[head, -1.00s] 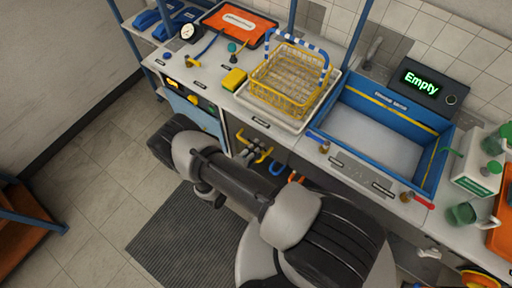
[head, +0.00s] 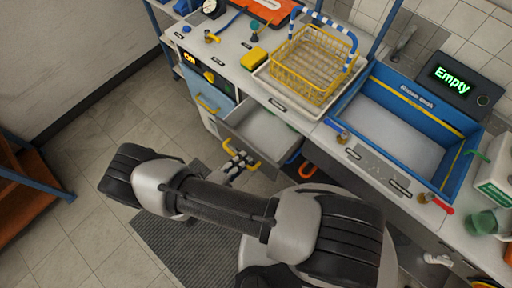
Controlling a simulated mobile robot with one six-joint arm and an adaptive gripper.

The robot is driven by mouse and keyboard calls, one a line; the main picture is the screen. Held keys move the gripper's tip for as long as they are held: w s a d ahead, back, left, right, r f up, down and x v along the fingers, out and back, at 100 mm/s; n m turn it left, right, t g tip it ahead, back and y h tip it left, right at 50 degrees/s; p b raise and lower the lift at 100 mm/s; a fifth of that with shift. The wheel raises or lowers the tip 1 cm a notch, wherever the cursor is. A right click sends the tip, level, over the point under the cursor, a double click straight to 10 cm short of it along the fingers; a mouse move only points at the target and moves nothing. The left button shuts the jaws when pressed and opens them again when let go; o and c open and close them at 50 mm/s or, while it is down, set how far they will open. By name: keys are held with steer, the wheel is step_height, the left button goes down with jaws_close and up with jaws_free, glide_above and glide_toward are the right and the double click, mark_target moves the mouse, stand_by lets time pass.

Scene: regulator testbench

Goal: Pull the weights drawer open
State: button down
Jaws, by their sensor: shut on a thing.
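The weights drawer (head: 262,129) is a grey drawer under the counter, pulled partly out, and its pale inside shows from above. Its yellow handle (head: 256,166) is on the front. My gripper (head: 238,162) is at the drawer front, shut on the yellow handle. My arm covers part of the floor below it. What lies deep in the drawer under the counter is hidden.
A blue-fronted unit (head: 208,97) with a yellow handle stands just left of the drawer. On the counter above are a yellow wire basket (head: 302,66) and a blue rinse basin (head: 399,115). An orange hook-like handle (head: 308,170) is right of the drawer. Tiled floor lies open at left.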

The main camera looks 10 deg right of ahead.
steer(key=f+b+v, duration=0.2)
steer(key=v, duration=0.7)
steer(key=shift+s+a+b, duration=0.2)
steer(key=shift+a+b, duration=0.1)
steer(key=shift+b, duration=0.05)
steer(key=shift+r, duration=0.1)
steer(key=c, duration=1.7)
jaws_free()
steer(key=shift+o, duration=0.2)
steer(key=v, duration=1.2)
